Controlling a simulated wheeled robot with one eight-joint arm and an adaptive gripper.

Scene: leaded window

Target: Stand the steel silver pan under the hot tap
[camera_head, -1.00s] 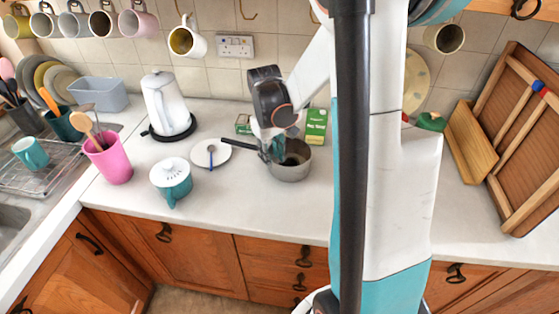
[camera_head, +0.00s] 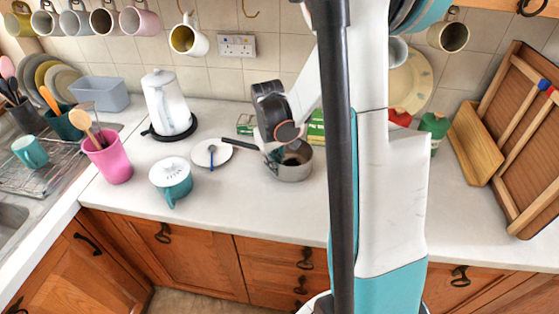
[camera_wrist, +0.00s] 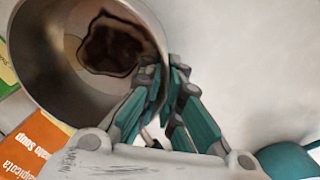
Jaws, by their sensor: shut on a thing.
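The steel silver pan (camera_head: 296,171) stands on the white worktop, its dark handle (camera_head: 237,145) pointing left. In the wrist view the pan (camera_wrist: 48,58) shows a dark brown patch on its inside floor. My gripper (camera_head: 274,160) is at the pan's near left side, below my dark wrist link. In the wrist view my gripper (camera_wrist: 166,84) has its teal fingers closed at the pan's rim, shut on the pan. The exact grip is partly hidden by the fingers. No tap is in view; part of the sink (camera_head: 10,220) shows at the left edge.
The worktop's front is clear. Mugs hang above.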

